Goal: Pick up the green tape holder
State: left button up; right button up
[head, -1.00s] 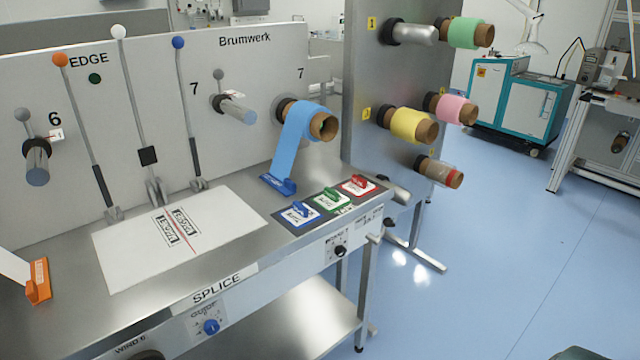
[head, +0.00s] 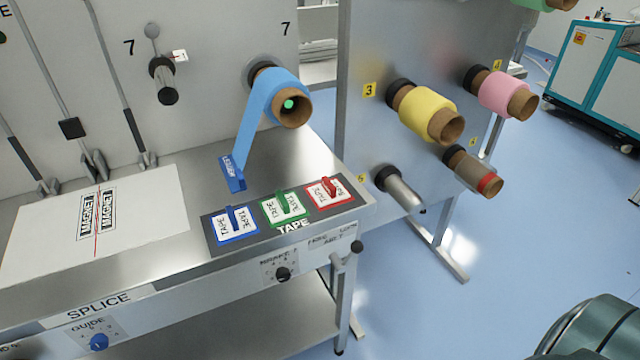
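The green tape holder (head: 287,203) sits in the middle of three holders on the dark tape panel (head: 265,229) at the right end of the steel table. It stands on a white, green-edged label marked TAPE. The blue tape holder (head: 234,219) is to its left and the red tape holder (head: 329,188) to its right. Neither of my grippers shows. A rounded grey-green part, probably a link of my arm, shows at the lower right, well apart from the holders.
A blue web hangs from the blue roll (head: 279,92) to a blue clip (head: 232,176) just behind the panel. Yellow (head: 424,111) and pink (head: 502,92) rolls and a bare spindle (head: 400,188) jut out on the right. A white splice sheet (head: 140,220) lies left.

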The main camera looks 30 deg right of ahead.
aim_at(282, 209)
jog(key=i+l, duration=0.1)
jog(key=l, duration=1.6)
jog(key=i, duration=0.05)
